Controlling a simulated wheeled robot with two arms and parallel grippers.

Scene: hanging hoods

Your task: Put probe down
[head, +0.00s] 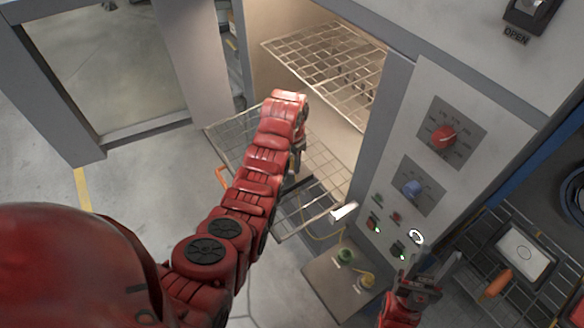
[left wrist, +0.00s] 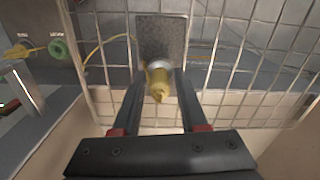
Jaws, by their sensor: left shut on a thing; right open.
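The probe (left wrist: 159,84), with a yellow end and a silver collar, is between the fingers of my left gripper (left wrist: 158,76) in the left wrist view. The gripper is shut on it, over a wire rack (left wrist: 225,72). A dark grey plate (left wrist: 160,35) shows behind the probe; I cannot tell whether they touch. In the head view my left gripper (head: 294,165) is at the rack inside the open cabinet, mostly hidden by my arm, and the probe cannot be made out. My right gripper (head: 432,268) is open and empty below the control panel.
An upper wire shelf (head: 330,70) hangs above the lower rack. A control panel (head: 425,160) with red and blue knobs stands to the right. Green (head: 345,256) and yellow (head: 366,281) connectors sit on a panel below. A yellow cable (left wrist: 92,50) runs near the rack.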

